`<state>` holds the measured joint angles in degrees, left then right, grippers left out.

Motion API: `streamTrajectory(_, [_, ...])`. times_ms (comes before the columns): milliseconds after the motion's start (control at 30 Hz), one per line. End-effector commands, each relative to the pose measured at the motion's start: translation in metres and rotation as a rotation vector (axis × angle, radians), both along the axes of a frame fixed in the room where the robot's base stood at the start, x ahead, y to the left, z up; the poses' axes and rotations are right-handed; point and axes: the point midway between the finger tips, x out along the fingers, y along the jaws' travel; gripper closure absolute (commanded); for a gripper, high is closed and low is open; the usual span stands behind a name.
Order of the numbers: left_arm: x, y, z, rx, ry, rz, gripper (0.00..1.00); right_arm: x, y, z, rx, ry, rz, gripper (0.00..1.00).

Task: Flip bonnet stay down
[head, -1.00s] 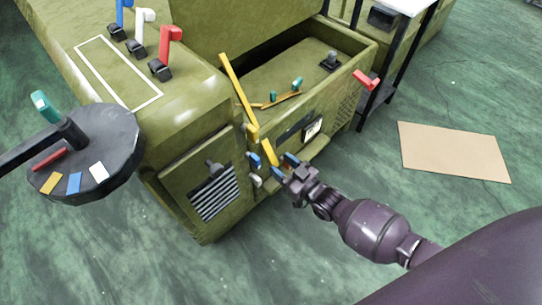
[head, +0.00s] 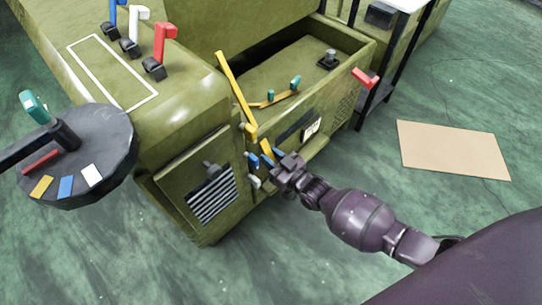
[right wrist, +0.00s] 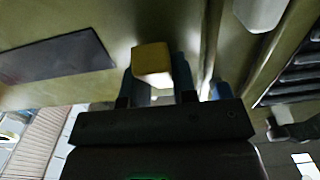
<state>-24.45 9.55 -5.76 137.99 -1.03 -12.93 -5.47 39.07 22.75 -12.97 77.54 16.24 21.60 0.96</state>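A long yellow bar (head: 236,92), which looks like the bonnet stay, leans up along the left end of the open green bay (head: 310,85). A short yellow handle (head: 266,148) sticks out below its foot, on the front of the housing. My right gripper (head: 275,156) is at this handle. In the right wrist view the block-like end of the yellow handle (right wrist: 152,62) is between the bluish fingers, with a gap at the right finger; the gripper looks open. The handle hides part of the left finger. My left gripper is not in view.
Blue, white and red levers (head: 160,48) stand on the housing top. A dark disc (head: 85,165) with coloured patches is at the left. A blue and a white knob (head: 254,181) sit close beside my right gripper. A red handle (head: 365,78) is at the bay's right. Floor is clear in front.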

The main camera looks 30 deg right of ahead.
Motion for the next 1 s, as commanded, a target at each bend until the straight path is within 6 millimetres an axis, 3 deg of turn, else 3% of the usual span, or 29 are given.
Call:
streamTrajectory(567, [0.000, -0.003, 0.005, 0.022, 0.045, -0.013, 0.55, -0.001, -0.001, 0.012, -0.023, 0.052, 0.000, 1.00])
streamTrajectory(1000, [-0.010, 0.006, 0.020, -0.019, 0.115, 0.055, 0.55, -0.010, -0.007, 0.038, -0.125, 0.319, -0.002, 1.00])
